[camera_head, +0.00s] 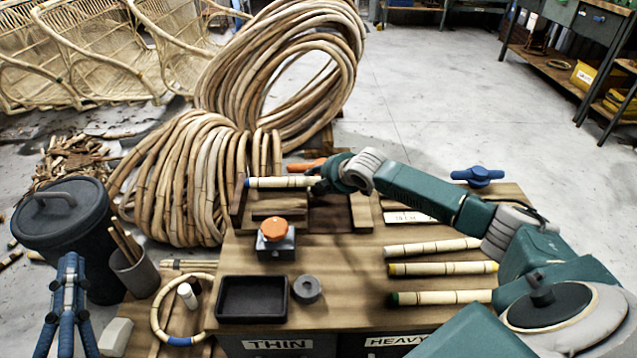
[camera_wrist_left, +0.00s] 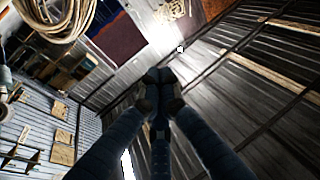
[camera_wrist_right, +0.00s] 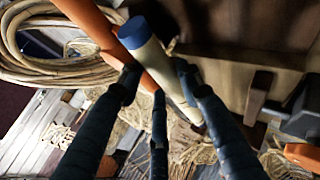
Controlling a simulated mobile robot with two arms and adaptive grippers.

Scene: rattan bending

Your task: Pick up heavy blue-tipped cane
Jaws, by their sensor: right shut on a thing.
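The blue-tipped cane (camera_head: 282,182) is a short pale length with dark rings, lying level across the wooden stand at the back of the bench. My right gripper (camera_head: 325,178) is shut on its right end, and the blue tip points left. In the right wrist view the cane (camera_wrist_right: 165,70) sits between my fingers, its blue end toward the top. I cannot tell whether it touches the stand. My left gripper (camera_head: 72,262) is at the lower left, away from the canes. Its fingertips meet with nothing between them in the left wrist view (camera_wrist_left: 158,76).
Several other canes, one yellow-tipped (camera_head: 442,268) and one green-tipped (camera_head: 442,297), lie at the bench's right. A black tray (camera_head: 252,318), a grey ring (camera_head: 307,289) and an orange-knobbed block (camera_head: 275,255) stand in front. THIN and HEAVY labels mark the bench front. Rattan coils (camera_head: 215,100) rise behind.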

